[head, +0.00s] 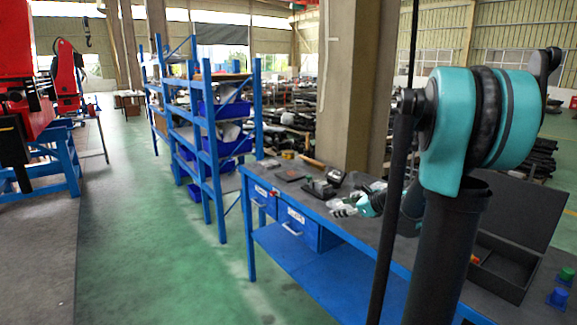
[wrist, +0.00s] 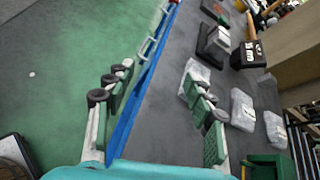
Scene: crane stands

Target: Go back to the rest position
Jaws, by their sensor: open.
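My gripper (head: 345,206) hangs over the blue workbench (head: 330,216) in the head view, at the end of my teal and black arm. Clear plastic-wrapped packets (wrist: 243,110) lie on the bench top near the right finger. Whether the finger touches one of them I cannot tell. My upper arm hides part of the bench in the head view.
Dark tools (head: 320,188) lie on the bench. An open black case (head: 503,262) and small blue (head: 558,297) and green pieces are at its right end. A blue shelf rack (head: 205,130) stands behind. Red machinery (head: 28,85) is at left. The green floor between is clear.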

